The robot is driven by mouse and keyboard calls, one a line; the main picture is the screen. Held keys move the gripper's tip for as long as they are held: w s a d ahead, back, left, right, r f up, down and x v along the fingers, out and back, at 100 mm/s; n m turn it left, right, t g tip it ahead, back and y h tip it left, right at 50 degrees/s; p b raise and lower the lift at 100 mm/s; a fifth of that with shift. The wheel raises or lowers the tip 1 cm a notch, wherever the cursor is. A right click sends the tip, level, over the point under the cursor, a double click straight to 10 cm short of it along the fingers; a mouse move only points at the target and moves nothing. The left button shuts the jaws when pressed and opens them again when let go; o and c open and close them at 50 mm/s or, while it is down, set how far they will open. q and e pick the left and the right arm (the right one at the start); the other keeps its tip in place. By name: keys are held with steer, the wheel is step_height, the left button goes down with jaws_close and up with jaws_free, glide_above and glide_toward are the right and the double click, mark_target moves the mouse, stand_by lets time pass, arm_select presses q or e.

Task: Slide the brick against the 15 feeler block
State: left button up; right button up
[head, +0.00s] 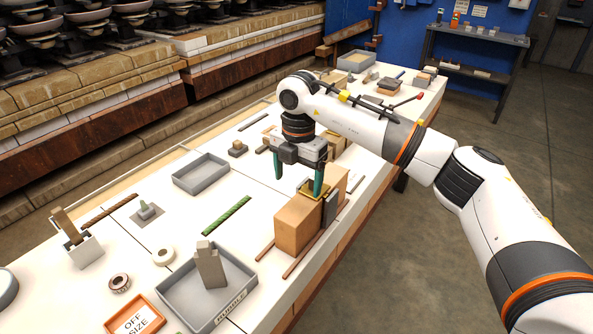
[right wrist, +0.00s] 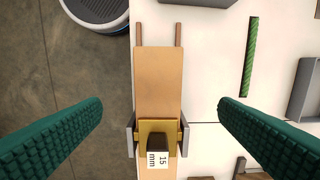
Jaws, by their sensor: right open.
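A tan brick (head: 298,226) lies on two thin reddish rails near the table's front edge; in the right wrist view it (right wrist: 159,80) runs lengthwise under my camera. The brass feeler block (right wrist: 145,128), with a dark knob and a "15 mm" label, is at the brick's end there, between grey side plates. It also shows in the head view (head: 315,187), with another tan block behind. I cannot tell whether brick and feeler touch. My right gripper (head: 298,186) is open above them, its green fingers wide apart either side of the brick line, holding nothing. My left gripper is out of view.
A grey tray marked "RUBBLE" (head: 177,303) holds an upright grey piece at the near end. An orange "OFF SIZE" tray (head: 153,320) is beside it. A green ribbed bar (head: 227,215) and an empty grey tray (head: 182,181) lie left of the brick, with bare tabletop around them.

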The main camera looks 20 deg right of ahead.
mark_target(301, 204)
steer(key=shift+d+f, duration=0.1)
steer(key=shift+d, duration=0.1)
step_height(301, 204, down, 12)
steer(key=shift+a+r, duration=0.1)
steer(key=shift+r, duration=0.1)
steer(key=c, duration=1.4)
steer(key=shift+w+d, duration=0.4)
steer(key=shift+d, duration=0.05)
steer(key=o, duration=1.4)
